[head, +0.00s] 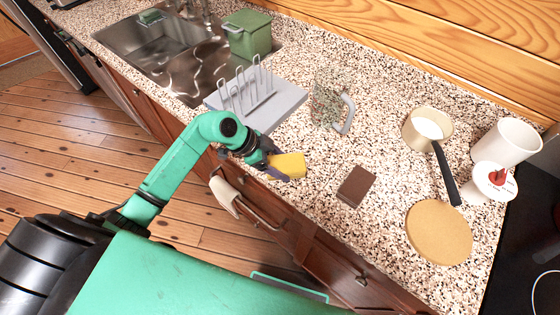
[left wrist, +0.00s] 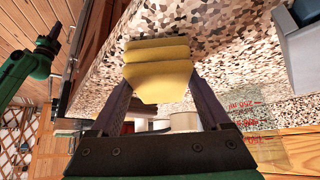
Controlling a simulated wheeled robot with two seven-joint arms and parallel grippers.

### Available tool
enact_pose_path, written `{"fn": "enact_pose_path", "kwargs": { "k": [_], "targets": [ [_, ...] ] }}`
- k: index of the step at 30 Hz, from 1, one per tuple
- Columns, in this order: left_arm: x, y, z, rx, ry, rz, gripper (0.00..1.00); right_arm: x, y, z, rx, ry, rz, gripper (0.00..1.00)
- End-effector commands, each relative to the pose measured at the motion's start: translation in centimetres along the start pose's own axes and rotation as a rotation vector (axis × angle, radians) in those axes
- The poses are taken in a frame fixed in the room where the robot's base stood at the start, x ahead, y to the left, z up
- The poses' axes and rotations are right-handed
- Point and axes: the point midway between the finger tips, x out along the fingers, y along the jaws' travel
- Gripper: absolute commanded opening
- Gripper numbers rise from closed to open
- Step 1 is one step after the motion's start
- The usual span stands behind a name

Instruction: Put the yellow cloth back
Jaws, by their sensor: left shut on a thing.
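The yellow cloth (head: 288,165) is a small folded bundle over the front edge of the speckled counter, in the middle of the head view. My left gripper (head: 274,166) is shut on one end of it. The left wrist view shows the folded cloth (left wrist: 158,72) between the two dark fingers, its layers stacked. I cannot tell whether the cloth touches the counter. A cream cloth (head: 224,196) hangs on a rail (head: 256,216) on the cabinet front, below and left of the gripper. My right gripper does not show.
A grey rack (head: 258,104) stands beside the sink (head: 160,50), with a green bin (head: 248,34) behind. A glass mug (head: 328,98), brown block (head: 356,185), round cork mat (head: 438,232), saucepan (head: 410,134) and white containers (head: 507,142) occupy the counter. Bare counter lies around the block.

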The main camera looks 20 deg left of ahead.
Motion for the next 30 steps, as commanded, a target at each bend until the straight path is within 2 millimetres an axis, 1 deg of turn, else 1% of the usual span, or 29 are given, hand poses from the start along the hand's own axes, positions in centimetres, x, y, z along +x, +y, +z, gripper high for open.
{"fn": "enact_pose_path", "kwargs": {
  "k": [10, 11, 12, 19, 22, 23, 26, 30],
  "targets": [
    [0.4, 0.0, 0.3, 0.0, -0.001, 0.0, 0.0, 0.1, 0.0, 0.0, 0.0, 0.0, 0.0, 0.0],
    [0.4, 0.0, 0.3, 0.001, -0.001, 0.0, 0.92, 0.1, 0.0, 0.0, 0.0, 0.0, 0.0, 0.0],
    [0.4, 0.0, 0.3, 0.001, -0.001, 0.0, 1.0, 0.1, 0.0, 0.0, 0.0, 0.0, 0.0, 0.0],
    [0.2, 0.0, 0.2, 0.001, 0.0, -0.001, 1.0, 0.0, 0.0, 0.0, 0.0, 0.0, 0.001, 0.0],
    [-0.6, -0.2, 0.2, 0.001, -0.001, -0.005, 1.0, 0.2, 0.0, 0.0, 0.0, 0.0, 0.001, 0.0],
    [-1.1, -0.2, 0.2, 0.001, -0.003, -0.005, 1.0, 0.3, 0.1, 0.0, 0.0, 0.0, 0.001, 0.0],
    [-3.5, -0.1, 0.3, 0.004, -0.005, -0.005, 1.0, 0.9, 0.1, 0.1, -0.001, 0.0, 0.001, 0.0],
    [-7.4, -0.2, 0.4, 0.003, -0.005, -0.006, 1.0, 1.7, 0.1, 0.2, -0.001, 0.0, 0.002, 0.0]
  ]
}}
